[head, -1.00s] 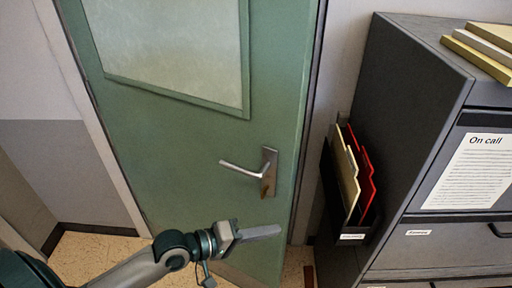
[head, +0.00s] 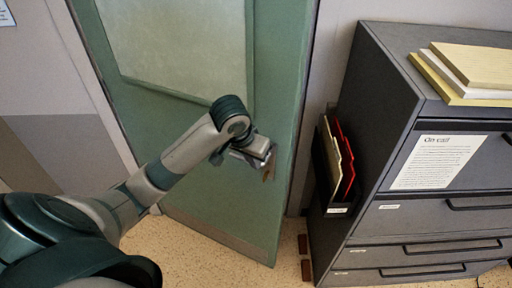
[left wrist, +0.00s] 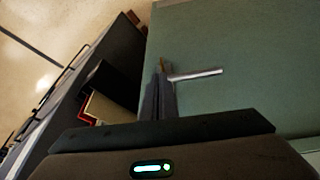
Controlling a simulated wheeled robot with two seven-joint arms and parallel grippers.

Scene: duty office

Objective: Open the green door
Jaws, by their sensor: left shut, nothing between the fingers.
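The green door (head: 200,140) has a frosted window and fills the middle of the head view. Its lower right corner reaches past the wall's floor line, so it appears angled out toward me. My left gripper (head: 266,160) is shut and empty at the door's handle side, hiding most of the handle. Part of the handle plate (head: 270,172) shows beside it. In the left wrist view the metal lever (left wrist: 195,75) extends to the right from just beyond my left fingertips (left wrist: 160,75). I cannot tell whether they touch. My right gripper is out of view.
A dark filing cabinet (head: 385,100) stands right of the door, with folders in a side holder (head: 336,211) and pads (head: 465,68) on top. Open floor (head: 210,255) shows before the door.

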